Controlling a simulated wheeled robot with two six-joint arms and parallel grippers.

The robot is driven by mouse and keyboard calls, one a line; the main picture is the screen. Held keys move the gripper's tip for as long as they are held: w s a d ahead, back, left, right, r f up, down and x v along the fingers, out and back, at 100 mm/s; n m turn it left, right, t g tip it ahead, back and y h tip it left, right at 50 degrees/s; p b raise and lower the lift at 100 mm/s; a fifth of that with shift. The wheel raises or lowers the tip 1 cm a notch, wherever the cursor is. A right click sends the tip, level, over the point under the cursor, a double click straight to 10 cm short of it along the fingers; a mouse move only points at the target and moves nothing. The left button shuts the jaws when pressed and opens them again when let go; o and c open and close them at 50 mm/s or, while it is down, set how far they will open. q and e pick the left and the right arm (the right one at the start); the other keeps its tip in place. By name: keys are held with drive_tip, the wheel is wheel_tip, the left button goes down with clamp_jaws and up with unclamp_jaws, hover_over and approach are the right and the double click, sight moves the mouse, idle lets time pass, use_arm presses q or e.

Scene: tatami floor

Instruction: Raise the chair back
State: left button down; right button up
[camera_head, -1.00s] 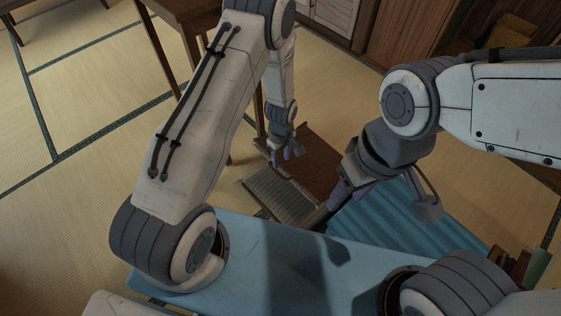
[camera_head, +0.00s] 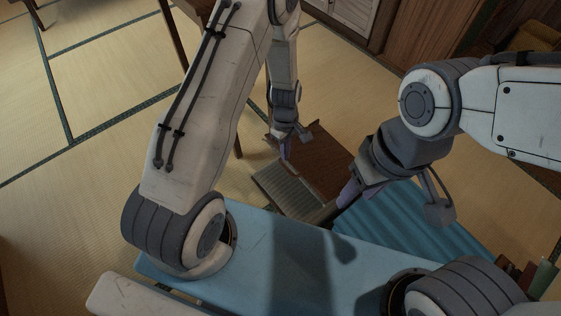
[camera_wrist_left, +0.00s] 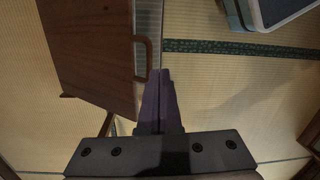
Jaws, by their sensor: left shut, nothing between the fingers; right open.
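A low floor chair lies behind my blue base in the head view. It shows a dark brown wooden panel (camera_head: 330,150) and a grey ribbed part (camera_head: 290,192). The panel looks low and nearly flat; its exact tilt is unclear. In the left wrist view the brown panel (camera_wrist_left: 88,50) has a brown loop handle (camera_wrist_left: 149,58) at its edge. My left gripper (camera_head: 286,154) is shut and empty over the chair; in the wrist view its fingertips (camera_wrist_left: 160,74) are close beside the handle, contact unclear. My right gripper (camera_head: 346,196) is open, near the chair's right side.
A blue ribbed surface (camera_head: 405,228) lies right of the chair. Wooden table legs (camera_head: 174,38) stand at the back left. Cabinets (camera_head: 420,40) stand at the back. Red-brown and green items (camera_head: 540,280) are at the right edge. Tatami at left (camera_head: 100,110) is clear.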

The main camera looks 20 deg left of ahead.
use_arm(q)
drive_tip(key=s+f+n+h+b, duration=0.6)
drive_tip(key=f+n, duration=0.2)
drive_tip(key=f, duration=0.1)
drive_tip(key=w+a+f+n+t+y+b, duration=0.1)
drive_tip(key=w+a+f+n+t+b, duration=0.25)
drive_tip(key=a, duration=0.25)
drive_tip(key=w+a+f+n+t+y+b, duration=0.1)
drive_tip(key=w+a+f+n+t+b, duration=0.2)
drive_tip(key=a+f+n+t, duration=0.15)
drive_tip(key=b+x, duration=0.5)
drive_tip(key=x, duration=0.5)
drive_tip(key=shift+w+d+r, duration=0.1)
drive_tip(key=shift+w+r, duration=0.15)
drive_tip(key=shift+r, duration=0.8)
drive_tip(key=shift+w+d+r, duration=0.1)
drive_tip(key=shift+w+r, duration=0.1)
drive_tip(key=shift+r, duration=0.8)
